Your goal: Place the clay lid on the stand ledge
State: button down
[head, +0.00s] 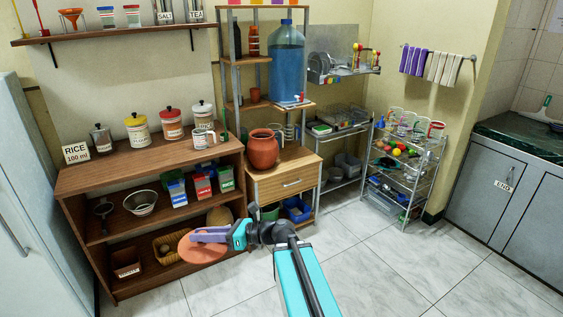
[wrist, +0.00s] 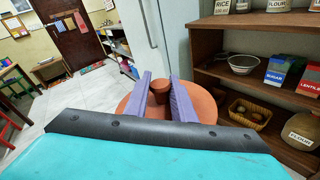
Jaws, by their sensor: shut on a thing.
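The clay lid (head: 190,250) is a flat orange-brown disc with a knob. In the wrist view the lid (wrist: 200,105) sits between the two purple fingers of my gripper (wrist: 160,88), with its knob between them. My gripper (head: 208,235) is shut on the lid and holds it in front of the brown shelf's lower level in the head view. The wooden stand (head: 285,165) has a ledge beside a round clay pot (head: 263,150). The pot's mouth is open. My gripper is to the left of the stand and lower than its ledge in the picture.
The brown shelf (head: 150,165) holds jars on top, with a colander (head: 141,202), packets and a basket (head: 165,247) below. A blue water bottle (head: 286,60) stands above the stand. Wire racks (head: 405,165) are at right. The tiled floor in front is clear.

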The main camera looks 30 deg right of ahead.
aim_at(300, 157)
jog(key=u, duration=0.05)
jog(key=i, duration=1)
jog(key=z, duration=0.05)
